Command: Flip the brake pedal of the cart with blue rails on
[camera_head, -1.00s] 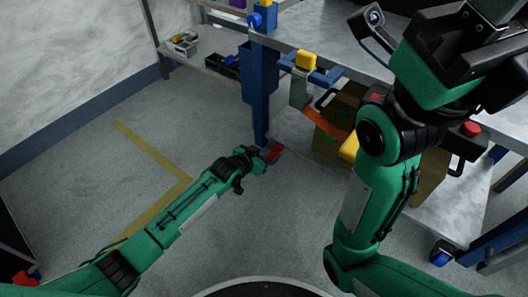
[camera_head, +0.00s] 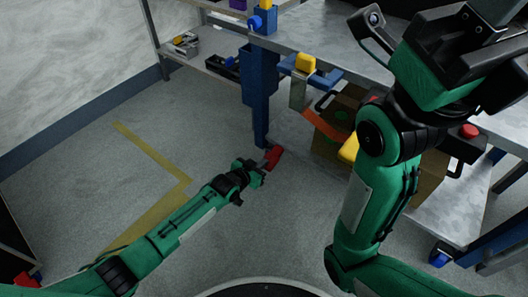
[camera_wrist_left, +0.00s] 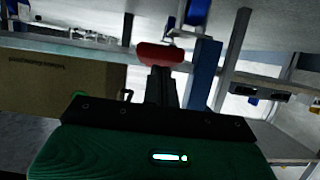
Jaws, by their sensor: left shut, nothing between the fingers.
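The cart with blue rails has a grey metal top (camera_head: 330,45) and a blue corner post (camera_head: 260,95). Its red brake pedal (camera_head: 272,157) sits low at the foot of that post, near the floor. My left gripper (camera_head: 262,170) is shut and empty, right at the pedal's near side. In the left wrist view the pedal (camera_wrist_left: 168,55) shows just beyond the closed fingertips (camera_wrist_left: 161,75); whether they touch is unclear. My right arm is folded up at the right; its fingers cannot be made out clearly.
A cardboard box (camera_head: 345,110) stands on the cart's lower shelf, behind an orange strip (camera_head: 328,125). A blue caster (camera_head: 441,256) is at the lower right. Yellow tape (camera_head: 150,152) marks open floor at the left.

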